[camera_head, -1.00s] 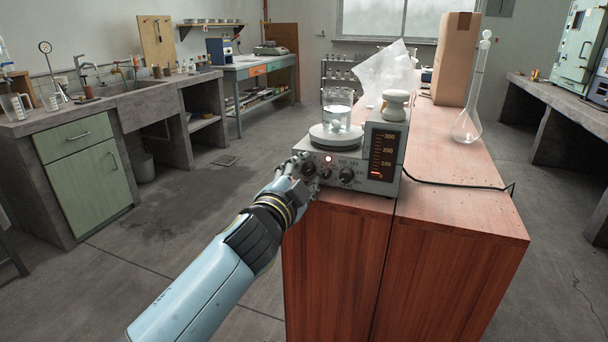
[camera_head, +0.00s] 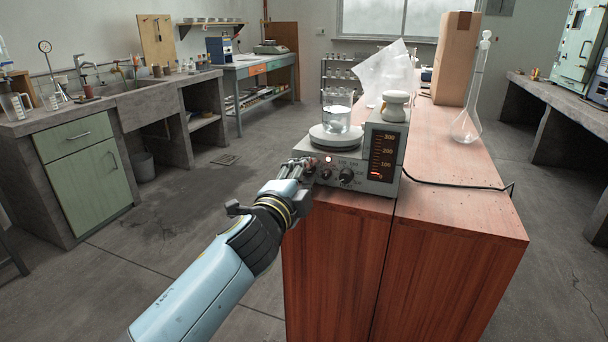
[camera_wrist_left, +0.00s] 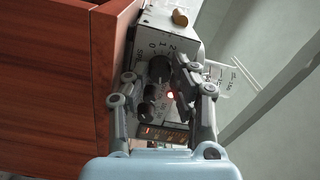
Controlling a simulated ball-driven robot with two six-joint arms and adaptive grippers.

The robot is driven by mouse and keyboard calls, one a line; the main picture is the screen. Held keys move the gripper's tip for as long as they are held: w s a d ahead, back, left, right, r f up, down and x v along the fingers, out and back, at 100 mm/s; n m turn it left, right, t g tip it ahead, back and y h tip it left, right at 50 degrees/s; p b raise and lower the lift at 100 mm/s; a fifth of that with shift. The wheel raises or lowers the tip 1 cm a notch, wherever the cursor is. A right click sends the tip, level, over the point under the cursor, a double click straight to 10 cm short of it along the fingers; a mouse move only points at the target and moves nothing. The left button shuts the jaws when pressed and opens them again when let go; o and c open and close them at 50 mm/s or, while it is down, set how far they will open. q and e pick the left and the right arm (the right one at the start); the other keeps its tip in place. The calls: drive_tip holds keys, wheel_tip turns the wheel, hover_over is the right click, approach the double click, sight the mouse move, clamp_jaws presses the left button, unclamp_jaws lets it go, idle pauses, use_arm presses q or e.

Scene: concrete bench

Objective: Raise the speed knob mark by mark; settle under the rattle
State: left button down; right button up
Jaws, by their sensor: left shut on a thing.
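The grey stirrer (camera_head: 386,188) stands on the near left corner of the reddish wooden bench. Its speed knob (camera_wrist_left: 160,68) is the large dark one with numbered marks in the wrist view. My left gripper (camera_head: 303,169) is shut on this knob and hides most of it in the head view. Its fingers also show in the wrist view (camera_wrist_left: 155,76). A glass beaker (camera_head: 337,117) with clear liquid stands upright on the round top plate (camera_head: 336,137). The display (camera_head: 383,155) has a short glowing bar below its 100 mark. A red lamp (camera_head: 328,159) is lit.
Two other knobs (camera_head: 346,175) (camera_head: 325,173) sit right beside the gripper. A black cable (camera_head: 455,186) crosses the bench top.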

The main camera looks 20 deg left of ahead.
use_arm(q)
drive_tip(key=c, duration=1.1)
unclamp_jaws()
drive_tip(key=n, duration=0.4)
drive_tip(key=s+n, duration=0.1)
drive_tip(key=s, duration=1)
drive_tip(key=s+f+g, duration=0.2)
drive_tip(key=s+f, duration=0.1)
drive_tip(key=f, duration=0.9)
drive_tip(key=s+f+n+g+b, duration=0.1)
drive_tip(key=s+f+g, duration=0.2)
drive_tip(key=f, duration=0.9)
drive_tip(key=shift+s+a+f+n+g+h, duration=0.3)
drive_tip(key=shift+s+a+h, duration=0.05)
drive_tip(key=shift+h, duration=0.05)
